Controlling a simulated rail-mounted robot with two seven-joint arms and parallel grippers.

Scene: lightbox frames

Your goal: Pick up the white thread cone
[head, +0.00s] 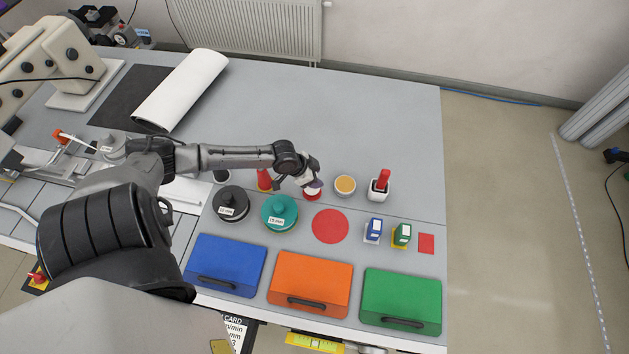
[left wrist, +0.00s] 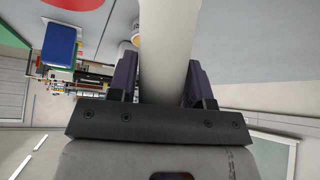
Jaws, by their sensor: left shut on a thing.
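The white thread cone (left wrist: 167,55) fills the middle of the left wrist view, between the two dark fingers. My left gripper (head: 312,184) is shut on it, at the back row of small items on the grey table. In the head view the gripper hides most of the cone; a small white and red patch shows just below the fingers. I cannot tell whether the cone's base is touching the table. My right gripper is not in view.
A red cone (head: 264,180) stands left of the gripper, a tan-filled cup (head: 345,185) right of it. A teal disc (head: 280,212), a black disc (head: 231,203) and a red circle (head: 330,226) lie nearer.

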